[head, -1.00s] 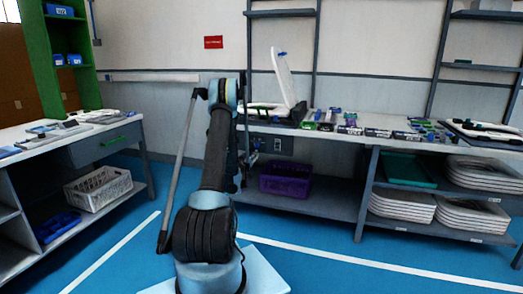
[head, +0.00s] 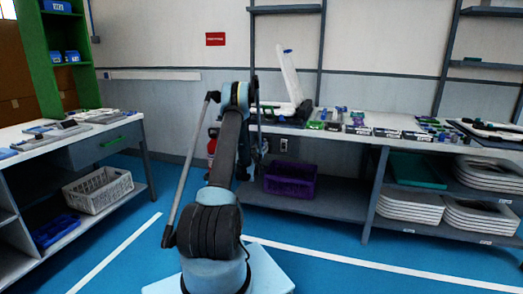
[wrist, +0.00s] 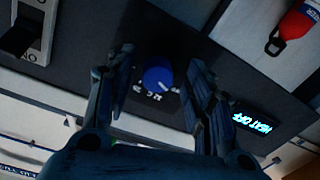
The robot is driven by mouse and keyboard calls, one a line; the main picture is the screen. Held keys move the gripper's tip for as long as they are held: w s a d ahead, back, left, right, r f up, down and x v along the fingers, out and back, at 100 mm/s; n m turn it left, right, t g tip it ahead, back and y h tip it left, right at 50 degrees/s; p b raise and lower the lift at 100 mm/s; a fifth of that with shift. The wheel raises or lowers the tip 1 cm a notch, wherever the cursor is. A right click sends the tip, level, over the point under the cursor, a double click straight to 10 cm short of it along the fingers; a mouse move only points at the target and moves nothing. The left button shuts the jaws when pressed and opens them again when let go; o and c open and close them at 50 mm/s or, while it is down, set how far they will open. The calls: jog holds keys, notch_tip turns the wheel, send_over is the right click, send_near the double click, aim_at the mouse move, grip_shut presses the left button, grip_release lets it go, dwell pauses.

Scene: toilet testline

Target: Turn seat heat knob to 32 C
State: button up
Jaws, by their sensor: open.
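In the wrist view, a round blue knob (wrist: 157,77) with a white pointer mark sits on a dark panel. My gripper (wrist: 161,66) is open, with one finger on each side of the knob. Clear gaps show between the fingers and the knob; whether the tips reach its depth I cannot tell. A small display (wrist: 252,124) on the panel shows cyan text, upside down, seemingly "HEAT OFF". In the head view, my arm largely hides the gripper and the knob; a white toilet seat with raised lid (head: 291,76) stands on the bench behind.
A black switch (wrist: 18,38) on a light plate lies at the upper left of the wrist view. In the head view, a purple crate (head: 290,181) sits on the shelf under the bench (head: 340,137). Blue floor around me is clear.

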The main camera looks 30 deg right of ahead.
jog(key=shift+w+d, duration=0.1)
jog(key=shift+w, duration=0.1)
jog(key=shift+s+d, duration=0.1)
jog(key=c, duration=1.1)
jog(key=shift+o, duration=0.2)
jog(key=m, duration=0.8)
jog(key=shift+m, duration=0.3)
